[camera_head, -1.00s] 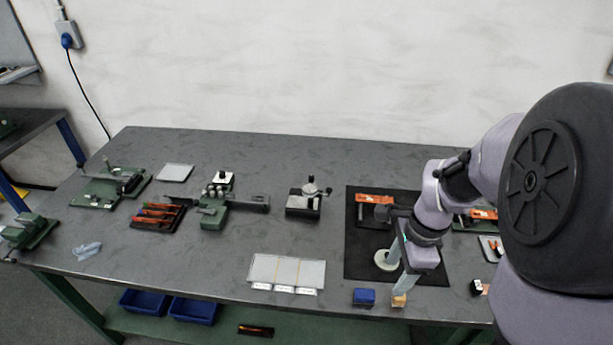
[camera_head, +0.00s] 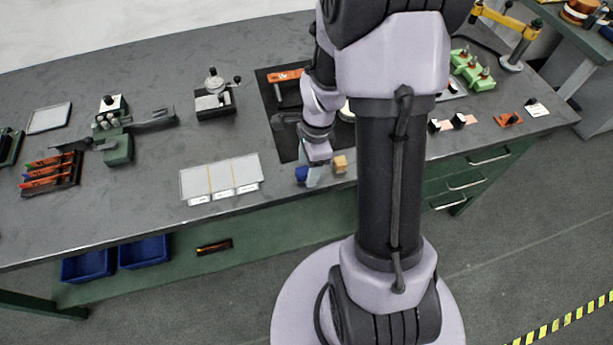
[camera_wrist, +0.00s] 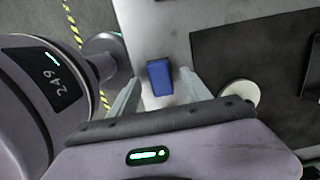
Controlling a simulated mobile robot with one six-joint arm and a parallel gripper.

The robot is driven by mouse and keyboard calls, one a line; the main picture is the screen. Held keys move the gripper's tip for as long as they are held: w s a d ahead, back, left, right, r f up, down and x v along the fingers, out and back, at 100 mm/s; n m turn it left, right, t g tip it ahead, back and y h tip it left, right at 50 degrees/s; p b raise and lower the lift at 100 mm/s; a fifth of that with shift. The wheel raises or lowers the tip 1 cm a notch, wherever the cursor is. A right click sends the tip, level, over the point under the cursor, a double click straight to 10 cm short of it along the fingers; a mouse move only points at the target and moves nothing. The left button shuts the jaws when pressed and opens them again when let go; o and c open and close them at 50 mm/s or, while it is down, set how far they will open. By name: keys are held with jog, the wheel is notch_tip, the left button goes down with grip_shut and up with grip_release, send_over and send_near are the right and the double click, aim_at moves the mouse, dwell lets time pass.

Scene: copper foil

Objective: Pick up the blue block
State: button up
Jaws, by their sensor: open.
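The blue block (camera_head: 301,174) sits on the dark grey bench top near its front edge, partly hidden behind my gripper (camera_head: 314,180) in the head view. In the wrist view the blue block (camera_wrist: 160,77) lies between the two fingers of my gripper (camera_wrist: 155,88), near the fingertips. The fingers are spread apart on either side of it, with a gap showing on both sides. I cannot tell the exact height of the fingertips above the bench.
A yellow wooden block (camera_head: 340,164) stands just right of my gripper. A black mat (camera_head: 285,148) lies behind, with a round pale disc (camera_wrist: 240,93) at its edge. A pale three-part tray (camera_head: 222,178) lies to the left. Bare bench separates the tray and blue block.

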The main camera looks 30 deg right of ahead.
jog(key=shift+f, duration=0.75)
jog(key=shift+r, duration=0.15)
jog(key=shift+c, duration=0.3)
grip_shut()
jog(key=shift+r, duration=0.1)
jog(key=shift+r+p, duration=0.3)
notch_tip(320, 180, up, 3)
jog(key=shift+s+r+p, duration=0.15)
jog(key=shift+p, duration=0.85)
jog(key=s+d+r+b, duration=0.1)
jog(key=s+d+b, duration=0.2)
jog(key=s+b, duration=0.4)
jog(key=s, duration=0.8)
jog(key=shift+s, duration=0.15)
